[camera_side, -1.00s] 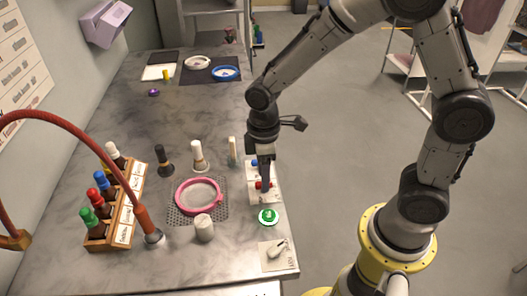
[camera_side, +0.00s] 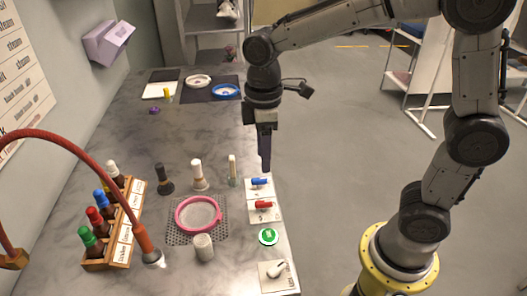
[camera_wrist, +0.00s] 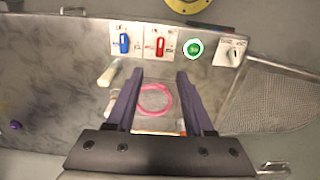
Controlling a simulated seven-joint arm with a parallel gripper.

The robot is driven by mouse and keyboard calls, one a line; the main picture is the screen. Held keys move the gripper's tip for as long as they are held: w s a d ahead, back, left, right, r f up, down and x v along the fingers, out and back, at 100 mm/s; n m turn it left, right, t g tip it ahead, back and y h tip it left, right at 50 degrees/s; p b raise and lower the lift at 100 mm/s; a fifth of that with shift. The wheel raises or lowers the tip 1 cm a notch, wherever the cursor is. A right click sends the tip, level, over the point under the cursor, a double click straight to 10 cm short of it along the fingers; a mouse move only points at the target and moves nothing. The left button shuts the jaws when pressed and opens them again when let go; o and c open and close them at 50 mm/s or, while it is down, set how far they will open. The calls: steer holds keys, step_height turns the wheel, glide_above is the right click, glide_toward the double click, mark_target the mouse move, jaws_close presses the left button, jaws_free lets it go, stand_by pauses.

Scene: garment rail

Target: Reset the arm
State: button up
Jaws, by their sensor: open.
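My gripper (camera_side: 264,168) hangs pointing down above the right edge of the grey table (camera_side: 110,150), just above and behind the blue-handled switch (camera_side: 260,182). In the wrist view my gripper (camera_wrist: 153,80) shows two purple fingers spread apart with nothing between them. The blue switch also shows in the wrist view (camera_wrist: 124,42). The red-handled switch (camera_side: 264,204) sits in front of the blue one, and both stand clear of the fingers.
A green round button (camera_side: 268,236) and a white knob (camera_side: 275,270) line the right edge. A pink hoop (camera_side: 198,214) lies on a perforated mat. Several upright tools and a wooden rack (camera_side: 115,225) of bottles stand left. A red hose (camera_side: 90,150) arches over the rack.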

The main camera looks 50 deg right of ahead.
steer(key=s+d+r+m+t, duration=0.2)
steer(key=s+d+r+t, duration=0.1)
steer(key=s+d+r, duration=0.3)
steer(key=s+f+m+t, duration=0.2)
steer(key=s+m, duration=0.5)
steer(key=s, duration=0.2)
steer(key=shift+s+d+t, duration=0.3)
steer(key=shift+s+d, duration=0.05)
steer(key=shift+s, duration=0.05)
